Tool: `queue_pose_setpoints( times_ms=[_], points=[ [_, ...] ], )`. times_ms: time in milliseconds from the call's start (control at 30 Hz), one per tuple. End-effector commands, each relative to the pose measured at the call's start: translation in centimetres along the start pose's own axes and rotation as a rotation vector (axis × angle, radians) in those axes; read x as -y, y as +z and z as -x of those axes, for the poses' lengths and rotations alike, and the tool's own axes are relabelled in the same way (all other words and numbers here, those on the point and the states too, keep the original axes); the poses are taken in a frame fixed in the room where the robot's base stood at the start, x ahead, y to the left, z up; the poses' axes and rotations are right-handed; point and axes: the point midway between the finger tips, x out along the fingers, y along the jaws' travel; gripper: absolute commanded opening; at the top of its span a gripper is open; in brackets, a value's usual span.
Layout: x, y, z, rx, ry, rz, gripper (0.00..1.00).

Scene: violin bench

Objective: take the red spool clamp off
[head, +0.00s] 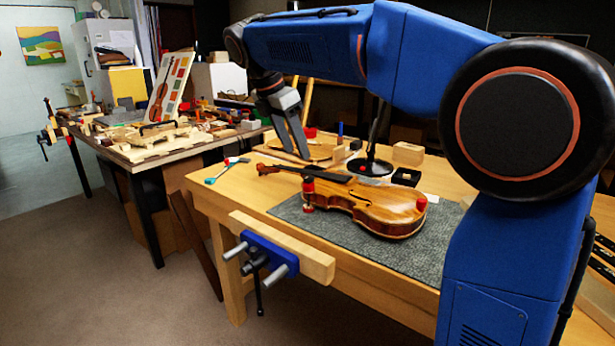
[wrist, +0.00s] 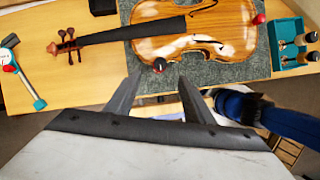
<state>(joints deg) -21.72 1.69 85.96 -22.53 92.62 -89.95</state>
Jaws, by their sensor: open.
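The violin (head: 375,205) lies on a grey mat (head: 290,210) on the wooden bench. A red spool clamp (head: 308,187) stands upright at its near edge. My gripper (head: 294,154) is open and empty, pointing downward. In the wrist view my gripper (wrist: 159,79) has its two fingertips on either side of the line to the clamp, and the clamp appears just beyond them. Nothing is between the fingers; their exact height above the clamp cannot be told.
A second red piece (head: 421,204) is at the violin's right end. A blue vise (head: 265,255) is on the bench front. A black box (head: 406,177) is behind the violin.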

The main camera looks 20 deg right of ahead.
Motion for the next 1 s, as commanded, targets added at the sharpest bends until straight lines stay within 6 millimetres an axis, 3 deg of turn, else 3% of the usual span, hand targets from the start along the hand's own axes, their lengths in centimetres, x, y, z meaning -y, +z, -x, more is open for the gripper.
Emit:
queue_pose_setpoints(
  times_ms=[600,800,1000],
  points=[
    [0.1,0.0,-9.7,0.0,-0.002,-0.001,0.48],
    [0.1,0.0,-11.4,0.0,-0.001,-0.001,0.48],
    [0.0,0.0,-11.8,0.0,0.001,-0.001,0.48]
  ],
)
